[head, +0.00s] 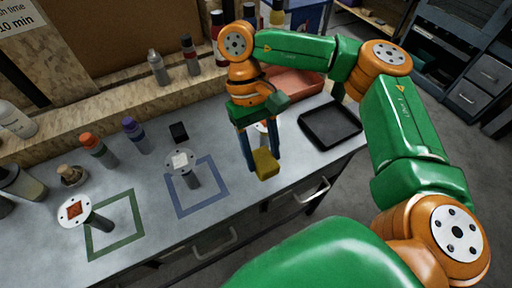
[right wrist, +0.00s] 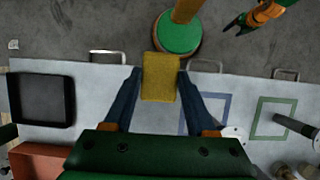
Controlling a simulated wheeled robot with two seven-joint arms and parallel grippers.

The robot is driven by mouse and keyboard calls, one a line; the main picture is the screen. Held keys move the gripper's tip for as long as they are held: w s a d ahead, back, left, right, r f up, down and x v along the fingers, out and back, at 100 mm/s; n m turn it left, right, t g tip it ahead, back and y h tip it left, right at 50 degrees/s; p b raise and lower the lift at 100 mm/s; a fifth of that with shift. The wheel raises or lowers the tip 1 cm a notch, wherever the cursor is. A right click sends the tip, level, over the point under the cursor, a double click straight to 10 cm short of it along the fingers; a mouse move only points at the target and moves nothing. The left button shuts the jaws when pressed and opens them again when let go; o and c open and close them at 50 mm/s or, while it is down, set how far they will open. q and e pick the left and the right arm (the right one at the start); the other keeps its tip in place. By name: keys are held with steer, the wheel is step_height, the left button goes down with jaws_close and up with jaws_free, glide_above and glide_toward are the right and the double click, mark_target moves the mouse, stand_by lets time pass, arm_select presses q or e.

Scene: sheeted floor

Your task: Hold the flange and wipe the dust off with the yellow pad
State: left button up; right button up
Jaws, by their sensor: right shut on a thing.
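My right gripper (head: 258,150) is shut on the yellow pad (head: 266,164) and holds it above the front part of the bench. The pad (right wrist: 160,77) shows between its fingers in the right wrist view. Another flange (head: 182,161) with a pale patch stands at the blue square. A third pale disc (head: 261,127) is partly hidden behind my right gripper. My left gripper (right wrist: 242,22) appears small in the right wrist view; its opening is unclear.
The green square (head: 131,220) and blue square (head: 211,165) are outlined on the grey bench. A black tray (head: 331,125) and a red bin (head: 297,82) lie to the right. Bottles, including an orange-capped one (head: 97,148), stand along the back. The bench front between squares is clear.

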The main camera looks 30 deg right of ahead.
steer(key=shift+w+d, duration=0.2)
steer(key=shift+s+a, duration=0.25)
steer(key=shift+a, duration=0.05)
steer(key=shift+w+a+m, duration=0.2)
steer(key=shift+w+m, duration=0.15)
steer(key=shift+m, duration=0.25)
steer(key=w+a+r+m+t+y, duration=0.1)
steer(key=w+a+m+t, duration=0.3)
steer(key=m, duration=0.9)
steer(key=w+a+r+m+t+y, duration=0.2)
steer(key=w+a+m, duration=0.4)
steer(key=a+m, duration=0.4)
step_height(320, 180, up, 2)
steer(key=m+t, duration=0.1)
steer(key=m, duration=0.1)
steer(key=shift+w+a+m+t, duration=0.15)
steer(key=shift+a+m+t, duration=0.15)
steer(key=shift+m+t, duration=0.1)
steer(key=shift+r, duration=0.1)
